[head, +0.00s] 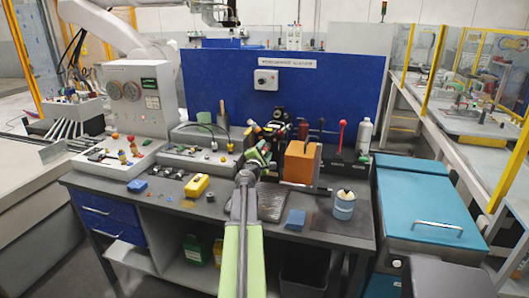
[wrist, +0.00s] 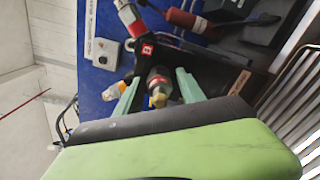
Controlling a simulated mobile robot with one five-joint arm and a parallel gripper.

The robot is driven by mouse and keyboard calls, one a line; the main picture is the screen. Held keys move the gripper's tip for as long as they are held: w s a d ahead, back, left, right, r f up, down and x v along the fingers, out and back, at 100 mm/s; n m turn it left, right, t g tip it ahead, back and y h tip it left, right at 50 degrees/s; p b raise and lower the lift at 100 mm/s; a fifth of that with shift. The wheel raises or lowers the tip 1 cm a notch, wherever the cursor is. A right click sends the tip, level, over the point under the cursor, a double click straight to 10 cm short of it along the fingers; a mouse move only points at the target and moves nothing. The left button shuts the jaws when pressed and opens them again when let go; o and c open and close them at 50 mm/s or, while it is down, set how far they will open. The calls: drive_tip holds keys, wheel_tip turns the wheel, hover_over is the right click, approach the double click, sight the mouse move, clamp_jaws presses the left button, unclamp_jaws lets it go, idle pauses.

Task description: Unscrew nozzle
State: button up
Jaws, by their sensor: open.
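In the wrist view a nozzle (wrist: 158,78) with a grey and reddish body and a yellow tip (wrist: 158,97) points toward the camera. My gripper (wrist: 157,90) is open, one pale green finger on each side of the nozzle, with gaps visible on both sides. I cannot tell how deep the nozzle sits between the fingers. In the head view my green arm reaches forward over the workbench, and my gripper (head: 254,156) is at the cluster of fittings near the blue back panel. The nozzle is not clearly made out there.
A black and red fitting (wrist: 145,50) is just behind the nozzle. On the workbench (head: 160,208), an orange block (head: 301,162) and a red-knobbed lever (head: 341,135) stand to the right.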

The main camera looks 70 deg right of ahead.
drive_tip(key=shift+a, duration=0.5)
drive_tip(key=m, duration=1.2)
